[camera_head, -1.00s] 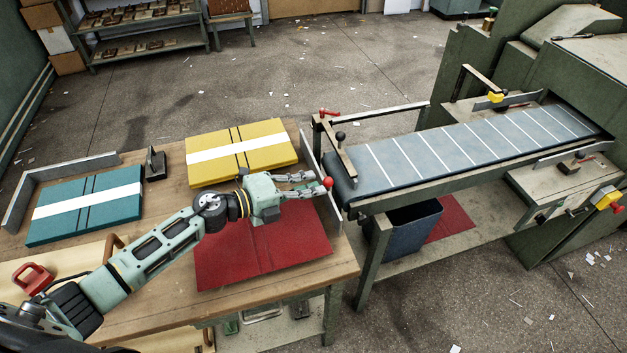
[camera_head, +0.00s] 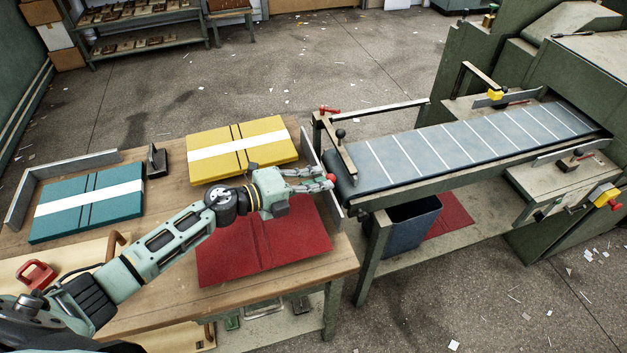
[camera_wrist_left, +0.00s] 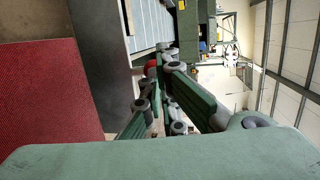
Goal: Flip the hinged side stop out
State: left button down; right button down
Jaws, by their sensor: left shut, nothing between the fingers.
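The side stop appears to be the upright grey plate (camera_head: 313,150) along the table's right edge, with a red knob (camera_head: 331,177) near its middle. The plate stands upright beside the boards. My left gripper (camera_head: 325,184) is shut and empty, its fingertips at the knob; I cannot tell whether they touch it. In the left wrist view the knob (camera_wrist_left: 151,66) shows just past the fingertips (camera_wrist_left: 164,70), and the grey plate (camera_wrist_left: 98,55) stands to their left. The plate's hinge is not clear. My right gripper is not in view.
A red board stack (camera_head: 250,255) lies under my left arm, a yellow stack (camera_head: 235,133) behind it, and a teal stack (camera_head: 60,220) at left. A belt feeder (camera_head: 450,150) stands close right of the plate, with a dark bin (camera_head: 412,225) below.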

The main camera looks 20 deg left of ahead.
aim_at(333, 178)
pick_arm(q)
jog(key=w+d+p, duration=0.1)
jog(key=w+d+r+p, duration=0.1)
jog(key=d, duration=0.1)
jog(key=shift+w+d, duration=0.15)
jog(key=shift+d, duration=0.1)
jog(key=shift+s+d+x, duration=0.1)
jog(key=shift+s+x, duration=0.05)
jog(key=shift+x, duration=0.8)
jog(key=shift+s+d+x, duration=0.1)
jog(key=shift+s+x, duration=0.05)
jog(key=shift+x, duration=0.8)
jog(key=shift+w+d+f, duration=0.1)
jog(key=shift+f, duration=0.1)
jog(key=shift+r, duration=0.1)
